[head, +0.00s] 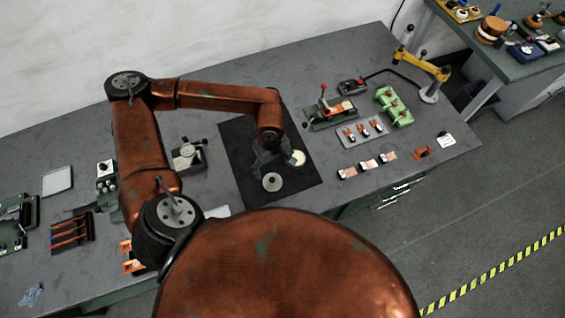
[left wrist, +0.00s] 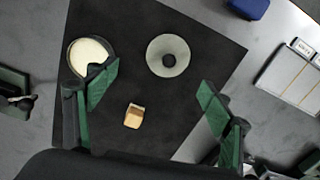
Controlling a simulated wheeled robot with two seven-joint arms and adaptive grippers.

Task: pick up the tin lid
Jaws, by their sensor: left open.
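The round pale grey disc with a darker round centre, which I take for the tin lid (head: 272,182), lies flat on the black mat (head: 238,148). In the left wrist view the lid (left wrist: 168,71) lies beyond the fingertips, between their lines. A round tin with cream contents (head: 298,158) stands close by; in the left wrist view the tin (left wrist: 88,52) is partly covered by the left-hand finger. My left gripper (head: 270,164) is open and empty above the mat; its green-padded fingers (left wrist: 158,92) are wide apart. My right gripper is not in view.
A small tan block (left wrist: 133,115) shows between the fingers in the wrist view. To the right of the mat are a grey tray with copper pieces (head: 362,132), a green holder (head: 394,106) and a yellow-armed stand (head: 425,66). The mat around the lid is mostly clear.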

